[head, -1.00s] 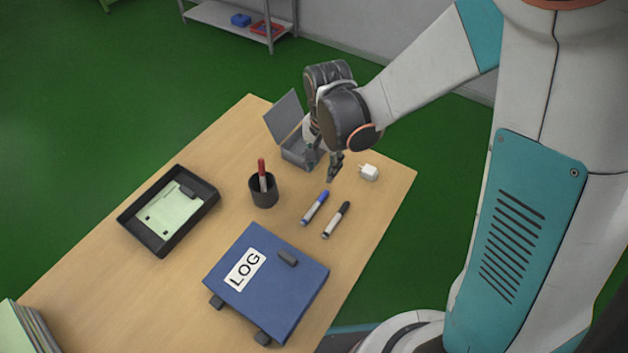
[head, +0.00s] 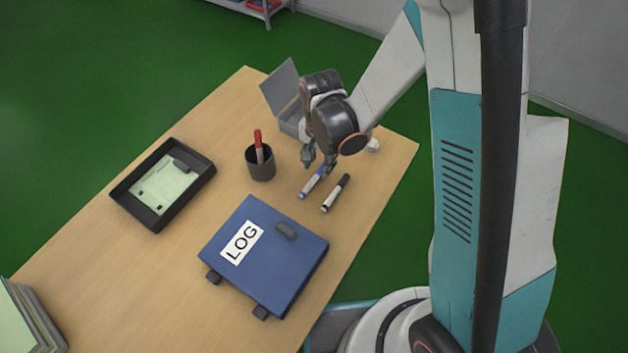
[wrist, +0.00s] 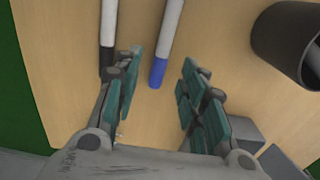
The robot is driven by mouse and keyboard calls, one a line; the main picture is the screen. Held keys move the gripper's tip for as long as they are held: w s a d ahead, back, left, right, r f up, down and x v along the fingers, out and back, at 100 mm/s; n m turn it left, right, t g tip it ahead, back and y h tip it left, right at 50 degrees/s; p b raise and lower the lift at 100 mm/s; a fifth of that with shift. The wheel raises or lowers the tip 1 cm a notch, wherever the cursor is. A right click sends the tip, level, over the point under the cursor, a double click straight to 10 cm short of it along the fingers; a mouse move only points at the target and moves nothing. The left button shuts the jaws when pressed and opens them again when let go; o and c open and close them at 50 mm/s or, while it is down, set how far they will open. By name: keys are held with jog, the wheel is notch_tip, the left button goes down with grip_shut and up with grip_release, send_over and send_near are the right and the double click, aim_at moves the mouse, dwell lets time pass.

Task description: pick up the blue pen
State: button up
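The blue pen (head: 311,184) has a white body and a blue cap and lies on the table, left of a black-capped pen (head: 336,193). My gripper (head: 318,165) is above the far, capped end of the blue pen and partly hides it in the head view. In the wrist view my gripper (wrist: 156,95) is open, its teal finger pads apart. The blue cap (wrist: 158,73) shows between and slightly beyond the pads, apart from both. The black-capped pen (wrist: 107,40) lies by the left finger there.
A dark cup (head: 260,163) holding a red pen stands left of the blue pen. A grey open-lidded box (head: 291,119) and a white plug (head: 372,145) are behind. A blue LOG binder (head: 283,262) lies in front, a black tray (head: 119,191) at left.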

aim_at(319, 172)
notch_tip(319, 172, down, 4)
jog(key=shift+r+b, duration=0.1)
jog(key=shift+b, duration=0.6)
jog(key=shift+r, duration=0.1)
jog(key=c, duration=0.9)
jog(key=shift+r, duration=0.1)
